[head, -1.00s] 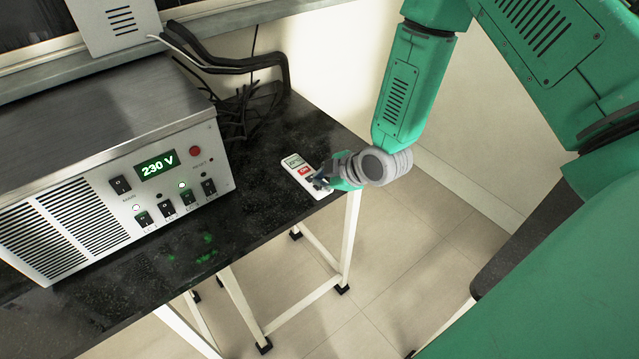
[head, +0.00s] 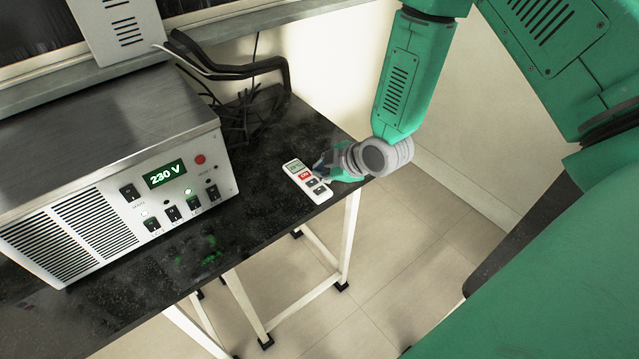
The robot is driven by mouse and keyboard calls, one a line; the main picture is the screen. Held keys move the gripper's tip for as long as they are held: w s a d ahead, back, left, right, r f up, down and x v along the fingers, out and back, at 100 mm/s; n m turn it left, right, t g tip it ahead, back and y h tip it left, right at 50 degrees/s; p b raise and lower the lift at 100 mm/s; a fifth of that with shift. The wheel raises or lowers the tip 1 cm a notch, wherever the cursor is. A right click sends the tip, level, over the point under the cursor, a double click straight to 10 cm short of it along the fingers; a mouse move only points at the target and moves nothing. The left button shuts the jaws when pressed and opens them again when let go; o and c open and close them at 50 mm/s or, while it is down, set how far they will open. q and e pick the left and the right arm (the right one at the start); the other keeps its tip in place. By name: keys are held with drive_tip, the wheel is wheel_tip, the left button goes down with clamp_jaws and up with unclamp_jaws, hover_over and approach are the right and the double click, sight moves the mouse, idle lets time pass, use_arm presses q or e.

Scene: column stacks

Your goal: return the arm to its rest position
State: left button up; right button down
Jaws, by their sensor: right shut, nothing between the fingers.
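My right arm comes in from the upper right, with a green forearm and a grey wrist. My right gripper (head: 322,168) is small in view at the end of that wrist. It is shut and empty, just right of a white handheld device (head: 318,189) with a small screen and a red label. The device lies on the black table top (head: 262,215) near its right edge. The fingertips are close to the device's upper right side; I cannot tell whether they touch it. My left gripper is not in view.
A metal power unit (head: 110,185) reading 230 V stands on the table's left part. Black cables (head: 240,72) hang at the back by the wall. The table's white legs (head: 348,240) stand on a tiled floor. Free floor lies right of the table.

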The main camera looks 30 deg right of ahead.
drive_tip(key=shift+r+p, duration=0.35)
drive_tip(key=shift+r, duration=0.35)
drive_tip(key=shift+f, duration=0.1)
drive_tip(key=shift+s+f, duration=0.2)
drive_tip(key=shift+f, duration=0.05)
drive_tip(key=s+a+f+m+g+h+b, duration=0.1)
drive_tip(key=s+f+m+g+b, duration=0.1)
drive_tip(key=s+f, duration=0.4)
drive_tip(key=s+a+f+m+g+b, duration=0.1)
drive_tip(key=s+f+m+g+b, duration=0.2)
drive_tip(key=s, duration=1)
drive_tip(key=s+a+f+m+g+h+b, duration=0.1)
drive_tip(key=s+f+m+g+b, duration=0.2)
drive_tip(key=s+f+m, duration=0.3)
drive_tip(key=s+f+b, duration=0.1)
drive_tip(key=s+f, duration=0.2)
drive_tip(key=s, duration=0.1)
drive_tip(key=shift+s+a+f+m+h+b, duration=0.25)
drive_tip(key=shift+f+m+h+b, duration=0.05)
drive_tip(key=shift+f, duration=0.05)
drive_tip(key=shift+w, duration=0.15)
idle(0.6)
